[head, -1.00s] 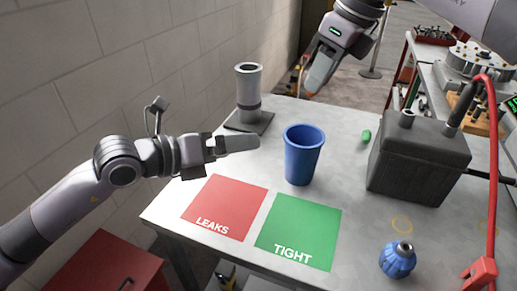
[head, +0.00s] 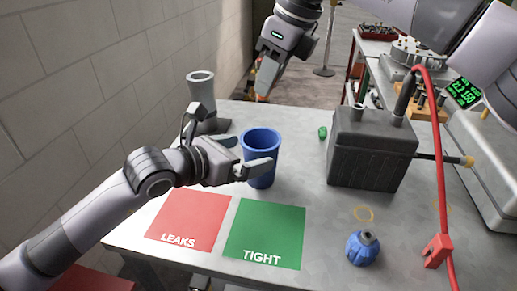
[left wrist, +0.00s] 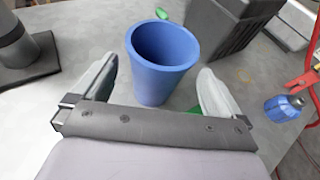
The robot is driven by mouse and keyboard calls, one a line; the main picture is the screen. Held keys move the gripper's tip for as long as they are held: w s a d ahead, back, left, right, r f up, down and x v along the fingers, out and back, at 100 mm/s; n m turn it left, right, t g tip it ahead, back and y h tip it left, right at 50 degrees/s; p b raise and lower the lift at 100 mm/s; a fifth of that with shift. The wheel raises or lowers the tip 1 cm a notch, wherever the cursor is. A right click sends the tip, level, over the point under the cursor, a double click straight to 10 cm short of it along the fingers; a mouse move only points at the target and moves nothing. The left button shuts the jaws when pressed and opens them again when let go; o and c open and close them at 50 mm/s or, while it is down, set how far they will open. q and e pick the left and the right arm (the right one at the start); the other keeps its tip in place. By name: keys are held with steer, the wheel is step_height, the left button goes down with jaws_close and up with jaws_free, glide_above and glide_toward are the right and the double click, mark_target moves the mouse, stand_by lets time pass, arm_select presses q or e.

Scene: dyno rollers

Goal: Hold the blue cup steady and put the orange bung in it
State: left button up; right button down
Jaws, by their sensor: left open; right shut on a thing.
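The blue cup (head: 262,143) stands upright and open-topped on the grey table, behind the red and green mats. My left gripper (head: 250,153) is open at the cup, with one finger passing in front of it. In the left wrist view the cup (left wrist: 162,75) stands between the two spread fingers, with a gap visible on each side. My right gripper (head: 264,88) is above the table's back edge, behind the cup, shut on the orange bung (head: 261,98). Only a little orange shows at its fingertips; the rest is hidden.
A grey stand (head: 201,95) is left of the cup. A dark grey box (head: 370,150) and a green piece (head: 322,132) are to the right. Red LEAKS (head: 188,218) and green TIGHT (head: 264,228) mats lie in front. A blue bulb (head: 362,250) and red hose (head: 441,180) are front right.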

mark_target(256, 143)
arm_select(q)
steer(key=shift+x, duration=2.7)
steer(key=c, duration=0.8)
